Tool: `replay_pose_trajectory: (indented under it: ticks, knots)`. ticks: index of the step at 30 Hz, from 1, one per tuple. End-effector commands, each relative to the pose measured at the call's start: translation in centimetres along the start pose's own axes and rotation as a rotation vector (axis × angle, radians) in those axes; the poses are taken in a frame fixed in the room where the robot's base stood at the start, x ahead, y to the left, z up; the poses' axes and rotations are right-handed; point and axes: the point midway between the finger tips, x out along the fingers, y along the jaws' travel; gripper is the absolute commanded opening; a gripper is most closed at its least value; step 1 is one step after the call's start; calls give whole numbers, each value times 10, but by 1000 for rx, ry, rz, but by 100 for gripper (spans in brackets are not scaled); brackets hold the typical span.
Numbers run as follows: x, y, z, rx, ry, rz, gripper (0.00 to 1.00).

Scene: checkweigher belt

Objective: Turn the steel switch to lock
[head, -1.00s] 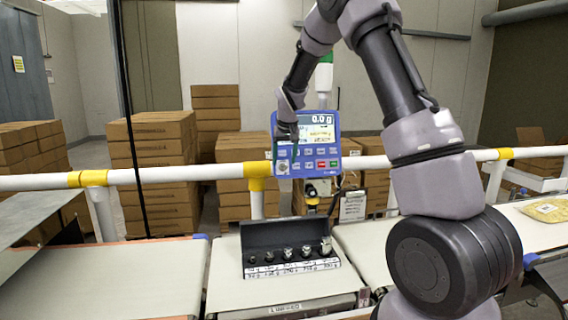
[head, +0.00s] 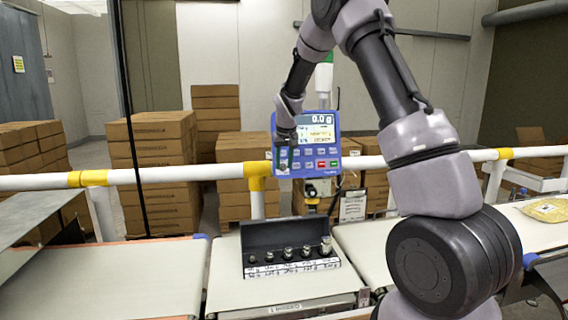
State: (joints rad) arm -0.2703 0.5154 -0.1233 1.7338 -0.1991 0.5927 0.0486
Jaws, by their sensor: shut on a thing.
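The blue weighing panel (head: 325,134) hangs at the white rail, its screen reading 0.0 g. The steel switch is at the panel's lower left corner. My gripper (head: 284,162) reaches down over that corner, its fingers pointing down in front of the panel. The gripper is shut on the steel switch, which is mostly hidden behind the fingers. The switch's exact turn position cannot be read from this view.
A black case of steel weights (head: 291,264) stands open on the middle belt (head: 235,290) below. The white rail (head: 215,172) with yellow joints crosses behind. Stacked cartons (head: 155,165) fill the back. A yellow bag (head: 548,209) lies on the right belt.

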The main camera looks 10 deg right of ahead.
Motion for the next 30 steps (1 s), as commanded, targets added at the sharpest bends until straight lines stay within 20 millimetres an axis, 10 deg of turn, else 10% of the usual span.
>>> replay_pose_trajectory:
  ticks: [30]
  knots:
    - [6, -18, 5, -521, 0, 651, 0]
